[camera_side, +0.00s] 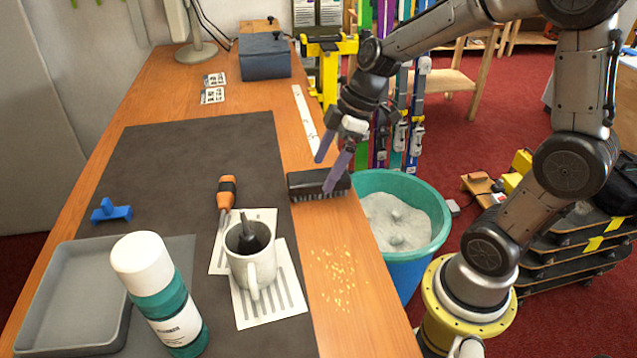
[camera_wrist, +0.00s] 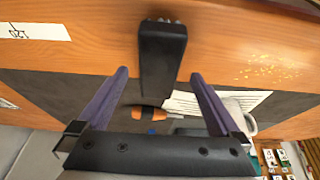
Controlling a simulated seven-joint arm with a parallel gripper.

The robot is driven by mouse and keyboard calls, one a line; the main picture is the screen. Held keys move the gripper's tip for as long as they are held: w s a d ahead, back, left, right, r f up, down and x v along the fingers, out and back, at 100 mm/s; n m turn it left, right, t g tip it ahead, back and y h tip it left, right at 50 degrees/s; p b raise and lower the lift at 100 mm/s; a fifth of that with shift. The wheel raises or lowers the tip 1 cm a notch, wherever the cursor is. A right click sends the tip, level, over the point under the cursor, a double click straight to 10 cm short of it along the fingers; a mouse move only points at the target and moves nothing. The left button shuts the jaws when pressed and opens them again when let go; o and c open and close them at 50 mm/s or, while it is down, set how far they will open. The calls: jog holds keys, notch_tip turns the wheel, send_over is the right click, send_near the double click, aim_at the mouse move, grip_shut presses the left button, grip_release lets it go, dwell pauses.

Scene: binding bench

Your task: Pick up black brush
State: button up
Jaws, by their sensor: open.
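The black brush (camera_side: 309,184) lies bristles down on the wooden bench, beside the right edge of the dark mat. Its long block also shows in the wrist view (camera_wrist: 161,55), upright in the picture. My gripper (camera_side: 326,172) is open and empty, with its two purple fingers tilted down toward the brush. In the side view one finger overlaps the right end of the brush; I cannot tell whether it touches. In the wrist view the fingers (camera_wrist: 158,75) stand apart, one on each side of the brush, with gaps between them and it.
A teal bucket (camera_side: 428,250) stands on the floor by the bench edge. On the bench are a white mug (camera_side: 256,270), an orange-handled tool (camera_side: 226,190), a teal bottle (camera_side: 165,305), a grey tray (camera_side: 60,312) and yellow crumbs (camera_side: 335,275). The mat's (camera_side: 190,150) far part is clear.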

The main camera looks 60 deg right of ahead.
aim_at(321, 175)
jog(key=shift+x, duration=2.1)
jog(key=shift+w, duration=0.1)
jog(key=shift+f, duration=0.1)
jog(key=shift+c, duration=0.3)
jog(key=c, duration=1.5)
